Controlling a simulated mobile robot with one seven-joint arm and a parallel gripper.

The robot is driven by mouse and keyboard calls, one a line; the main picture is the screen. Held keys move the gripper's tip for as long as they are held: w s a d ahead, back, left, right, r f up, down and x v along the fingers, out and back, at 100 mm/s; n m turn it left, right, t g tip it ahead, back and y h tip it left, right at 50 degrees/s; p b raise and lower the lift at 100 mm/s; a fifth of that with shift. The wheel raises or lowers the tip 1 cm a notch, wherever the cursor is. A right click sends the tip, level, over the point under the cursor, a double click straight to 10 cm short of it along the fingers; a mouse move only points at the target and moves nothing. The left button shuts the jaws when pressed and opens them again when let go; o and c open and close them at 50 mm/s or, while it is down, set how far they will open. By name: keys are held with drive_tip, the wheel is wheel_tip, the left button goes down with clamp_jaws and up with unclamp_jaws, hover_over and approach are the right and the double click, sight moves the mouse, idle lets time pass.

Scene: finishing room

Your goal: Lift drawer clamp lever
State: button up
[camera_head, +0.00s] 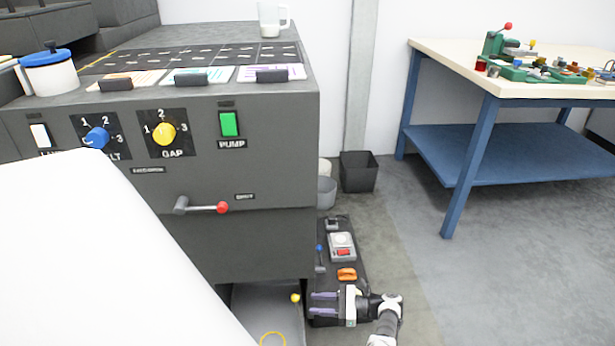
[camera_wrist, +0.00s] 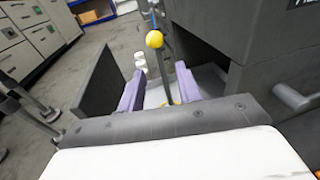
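A lever with a yellow ball knob (camera_wrist: 154,39) stands on a thin dark rod in the wrist view; in the head view the yellow knob (camera_head: 295,298) is low in front of the machine, just left of my fingertips. My gripper (camera_head: 311,303) points left with its two purple fingers apart. In the wrist view my gripper (camera_wrist: 160,72) is open, and the rod shows in the gap between the fingers. I cannot tell whether they touch it. An open grey drawer (camera_head: 247,300) is below the machine front, partly hidden by a white surface.
A second lever with a red knob (camera_head: 222,208) is on the machine front, below several dials and a green switch (camera_head: 229,124). A dark floor mat with small items lies behind my gripper. A blue-legged workbench (camera_head: 470,150) stands right, with clear floor before it.

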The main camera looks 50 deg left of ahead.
drive_tip(key=b+v, duration=0.2)
drive_tip(key=v, duration=0.7)
drive_tip(key=shift+d, duration=0.15)
